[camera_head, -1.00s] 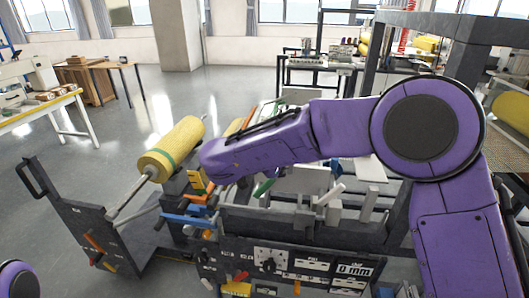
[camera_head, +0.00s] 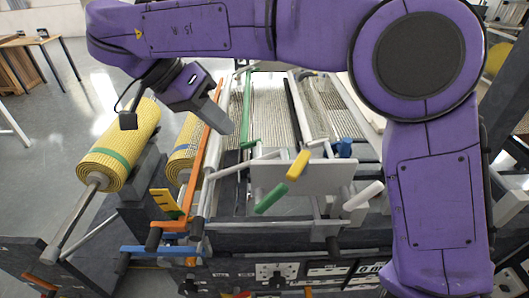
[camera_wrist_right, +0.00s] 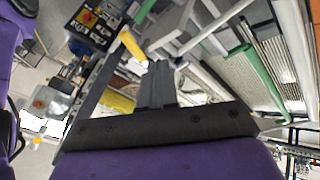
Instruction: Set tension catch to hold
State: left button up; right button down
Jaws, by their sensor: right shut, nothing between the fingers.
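My right gripper (camera_head: 226,126) hangs below my purple arm, over the left part of the machine. It is shut and empty, its fingers together in the right wrist view (camera_wrist_right: 160,68). Beside it runs a long orange bar (camera_head: 208,130). Right of it stands a green lever (camera_head: 246,118). Lower right, a yellow handle (camera_head: 298,165) and a green handle (camera_head: 271,200) stick out by a pale plate (camera_head: 325,177). A blue knob (camera_head: 344,148) sits behind. I cannot tell which part is the tension catch. My left gripper is out of view.
A yellow mesh roll (camera_head: 122,145) sits on a shaft at the left. Another roll (camera_head: 187,150) lies beside it. Blue (camera_head: 160,250) and orange (camera_head: 170,226) levers stick out at the front. A panel with a dial (camera_head: 277,271) faces front. Open floor lies at the far left.

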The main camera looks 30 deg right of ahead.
aim_at(298, 172)
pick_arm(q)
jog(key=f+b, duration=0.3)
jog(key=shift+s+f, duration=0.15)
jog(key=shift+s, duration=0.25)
pick_arm(e)
jog(key=s+d+f, duration=0.7)
jog(key=shift+d+f, duration=0.3)
jog(key=shift+f, duration=0.05)
jog(key=shift+w, duration=0.15)
